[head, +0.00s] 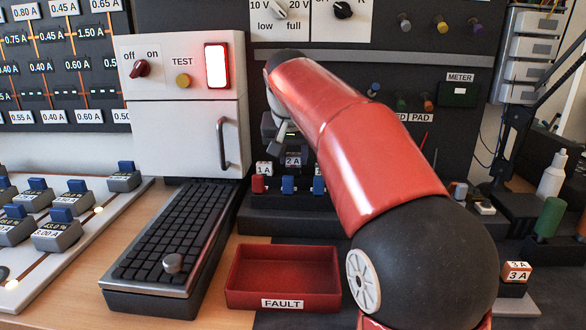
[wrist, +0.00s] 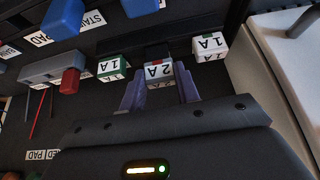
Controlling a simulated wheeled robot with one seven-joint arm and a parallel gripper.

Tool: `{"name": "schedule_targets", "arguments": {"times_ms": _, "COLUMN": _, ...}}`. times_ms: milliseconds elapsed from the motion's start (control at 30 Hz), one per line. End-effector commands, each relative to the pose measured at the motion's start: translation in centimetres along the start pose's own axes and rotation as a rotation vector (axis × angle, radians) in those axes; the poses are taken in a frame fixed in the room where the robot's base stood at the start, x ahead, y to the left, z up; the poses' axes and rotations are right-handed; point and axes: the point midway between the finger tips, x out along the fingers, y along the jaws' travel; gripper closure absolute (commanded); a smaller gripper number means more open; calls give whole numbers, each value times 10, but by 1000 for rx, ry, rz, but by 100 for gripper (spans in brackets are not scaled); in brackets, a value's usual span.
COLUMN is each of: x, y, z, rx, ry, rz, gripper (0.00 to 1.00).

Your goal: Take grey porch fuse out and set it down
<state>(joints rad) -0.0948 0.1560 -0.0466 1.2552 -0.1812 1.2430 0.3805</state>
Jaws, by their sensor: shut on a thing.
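A grey fuse marked 2 A (wrist: 158,72) sits between the two fingers of my gripper (wrist: 158,88) in the wrist view, where the picture is upside down. My gripper is shut on it. In the head view the 2 A fuse (head: 293,161) shows just below my gripper (head: 282,138), in the row at the dark fuse block (head: 285,212). It looks slightly higher than the 1 A fuse (head: 264,169) on its left. I cannot tell whether it is clear of its socket. A porch label is not readable.
In the wrist view 1 A fuses stand close on both sides, one at the right (wrist: 209,45) and one at the left (wrist: 113,68). A red FAULT tray (head: 283,280) lies in front, empty.

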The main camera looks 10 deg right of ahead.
Motion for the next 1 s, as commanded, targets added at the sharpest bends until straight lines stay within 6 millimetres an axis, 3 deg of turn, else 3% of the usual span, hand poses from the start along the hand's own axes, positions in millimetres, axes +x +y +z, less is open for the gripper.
{"name": "schedule_targets", "arguments": {"times_ms": 1000, "x": -32, "y": 0, "z": -19, "rx": 0, "ry": 0, "rz": 0, "gripper": 100}}
